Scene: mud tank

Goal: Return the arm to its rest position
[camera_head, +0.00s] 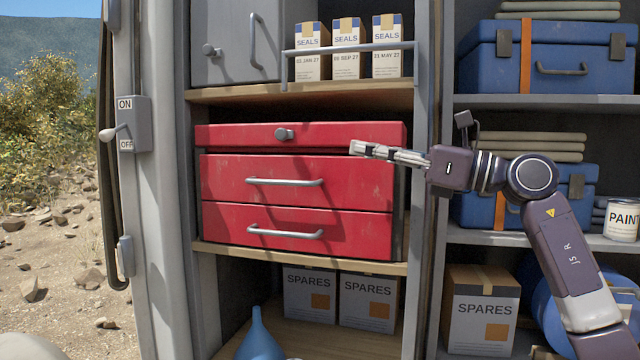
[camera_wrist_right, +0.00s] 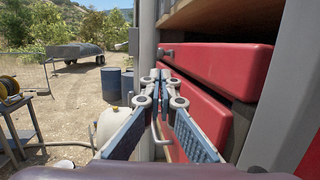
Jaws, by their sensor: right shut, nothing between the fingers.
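My right gripper (camera_head: 357,148) is in front of the red drawer chest, at its upper right in the head view, with its fingers pointing left. It is shut and empty. The right wrist view shows its two fingers (camera_wrist_right: 159,76) meeting, with the red chest (camera_wrist_right: 225,75) to their right. My right arm comes in from the lower right and bends up to the wrist. In the head view the red chest (camera_head: 297,168) has a top drawer with a knob and two lower drawers with bar handles. My left gripper is not in view.
A shelf post (camera_head: 422,250) stands close to the wrist. Above are SEALS boxes (camera_head: 346,55) behind a rail; below are SPARES boxes (camera_head: 309,293) and a blue funnel (camera_head: 259,338). An ON/OFF switch (camera_head: 127,127) is at left.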

